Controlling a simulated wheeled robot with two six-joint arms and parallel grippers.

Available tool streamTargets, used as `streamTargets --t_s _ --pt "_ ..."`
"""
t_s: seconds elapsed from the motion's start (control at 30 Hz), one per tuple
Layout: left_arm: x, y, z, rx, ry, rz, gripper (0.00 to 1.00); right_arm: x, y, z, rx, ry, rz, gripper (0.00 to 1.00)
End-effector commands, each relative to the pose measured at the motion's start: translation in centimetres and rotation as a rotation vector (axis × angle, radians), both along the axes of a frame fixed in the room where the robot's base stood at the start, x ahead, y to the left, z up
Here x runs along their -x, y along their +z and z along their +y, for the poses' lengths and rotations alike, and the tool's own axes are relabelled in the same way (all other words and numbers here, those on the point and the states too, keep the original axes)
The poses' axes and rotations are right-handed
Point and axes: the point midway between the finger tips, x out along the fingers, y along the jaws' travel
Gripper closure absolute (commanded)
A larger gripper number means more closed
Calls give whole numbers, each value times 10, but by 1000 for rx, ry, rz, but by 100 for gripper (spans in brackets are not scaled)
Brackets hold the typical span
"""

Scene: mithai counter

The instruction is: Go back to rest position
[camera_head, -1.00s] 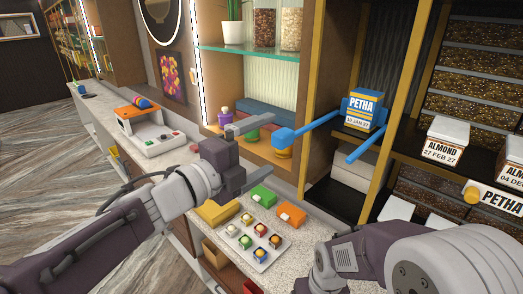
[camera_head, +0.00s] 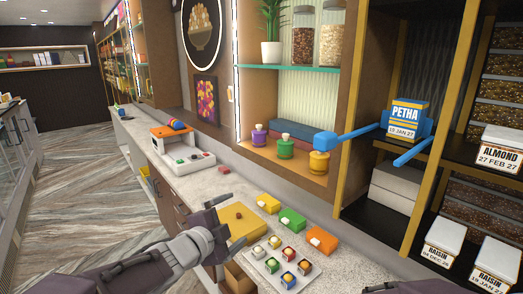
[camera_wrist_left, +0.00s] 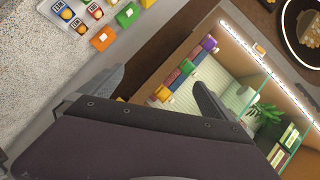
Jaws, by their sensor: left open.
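In the left wrist view the two fingers of this gripper (camera_wrist_left: 155,97) are spread and empty. Only a small part of my right arm shows at the bottom right edge of the head view; its gripper is out of view.
The counter (camera_head: 330,262) holds a sweets tray (camera_head: 268,268), a yellow box (camera_head: 238,220), small orange and green boxes, and a white scale (camera_head: 183,160). Floor at left is clear.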

Motion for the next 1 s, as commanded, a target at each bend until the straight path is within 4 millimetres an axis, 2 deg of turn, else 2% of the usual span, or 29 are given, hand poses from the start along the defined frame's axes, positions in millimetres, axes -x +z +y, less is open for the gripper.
streamTargets --t_s 0.03,0.13,0.2,0.27,0.3,0.4,0.5,0.6,1.0 --pt "1 -48 26 45 114 117 0 0 -15 0 0 0 0 15" --pt "21 -126 73 155 365 365 0 0 -27 0 0 0 -1 15" --pt "50 -177 100 235 549 546 0 0 -32 0 0 0 -1 15" --pt "82 -215 116 303 705 704 0 0 -35 0 0 0 -1 15" --pt "106 -235 122 347 805 802 0 0 -36 0 0 0 -1 15" --pt "164 -265 124 443 1026 1022 0 0 -33 0 0 0 -1 15" --pt "204 -278 119 513 1184 1171 0 0 -32 0 0 0 -1 15" --pt "222 -280 115 542 1272 1242 0 0 -32 0 0 0 -1 15" --pt "222 -280 116 550 1283 1241 0 0 -33 0 0 0 -1 15"
